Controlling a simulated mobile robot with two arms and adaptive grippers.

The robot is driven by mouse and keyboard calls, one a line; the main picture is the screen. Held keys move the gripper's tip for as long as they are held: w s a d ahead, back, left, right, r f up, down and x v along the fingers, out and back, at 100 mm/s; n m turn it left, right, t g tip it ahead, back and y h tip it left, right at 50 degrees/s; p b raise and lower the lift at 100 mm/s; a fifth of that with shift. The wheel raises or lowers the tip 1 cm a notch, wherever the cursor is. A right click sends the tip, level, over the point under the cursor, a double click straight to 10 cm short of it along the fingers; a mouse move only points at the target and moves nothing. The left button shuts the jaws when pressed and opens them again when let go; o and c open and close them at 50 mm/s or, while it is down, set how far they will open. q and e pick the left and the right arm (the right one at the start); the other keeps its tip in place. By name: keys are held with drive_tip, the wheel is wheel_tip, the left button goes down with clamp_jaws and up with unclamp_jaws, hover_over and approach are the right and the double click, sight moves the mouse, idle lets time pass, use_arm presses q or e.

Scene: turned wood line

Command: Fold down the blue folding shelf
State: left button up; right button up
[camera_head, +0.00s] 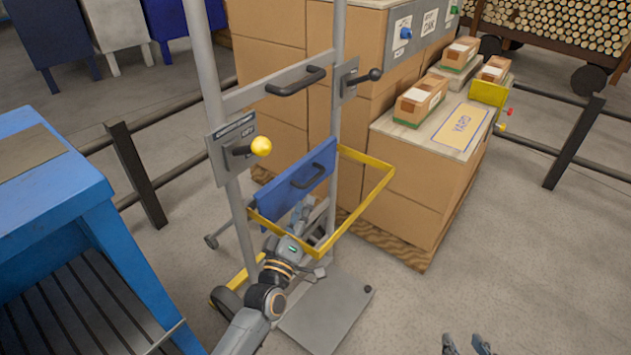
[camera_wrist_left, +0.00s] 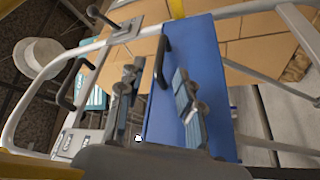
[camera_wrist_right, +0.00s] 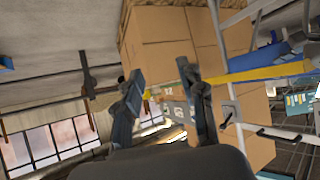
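The blue folding shelf (camera_head: 322,160) is a flat panel with a black handle (camera_head: 306,176). It stands roughly upright between the grey posts of a trolley, inside a yellow rail (camera_head: 372,197). My left gripper (camera_head: 303,214) is low in front of the shelf, partly hidden by my own arm. In the left wrist view the blue shelf (camera_wrist_left: 225,110) fills the middle, and the handle (camera_wrist_left: 161,62) lies between the spread fingers of my left gripper (camera_wrist_left: 155,82), beyond their tips. My right gripper (camera_head: 467,344) is at the bottom edge, open and empty, away from the trolley.
The trolley has another black handle (camera_head: 296,81) on its crossbar and a yellow-knobbed lever (camera_head: 261,147). A blue bench (camera_head: 45,215) stands left. Stacked cartons (camera_head: 420,180) stand behind right. Dark railings (camera_head: 575,143) run behind.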

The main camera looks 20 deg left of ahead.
sight(315, 176)
use_arm(q)
drive_tip(key=b+x, duration=0.1)
drive_tip(key=x, duration=0.7)
drive_tip(key=shift+w+b, duration=0.3)
drive_tip(key=shift+w, duration=0.1)
drive_tip(key=shift+w+r, duration=0.1)
drive_tip(key=shift+w, duration=0.3)
use_arm(e)
drive_tip(key=w+a+r+t+y, duration=0.1)
drive_tip(key=w+r+t, duration=0.3)
drive_tip(key=r, duration=0.4)
drive_tip(key=shift+w+a+t+y, duration=0.15)
drive_tip(key=shift+a+t+y, duration=0.15)
drive_tip(key=shift+a+t, duration=0.4)
use_arm(q)
clamp_jaws()
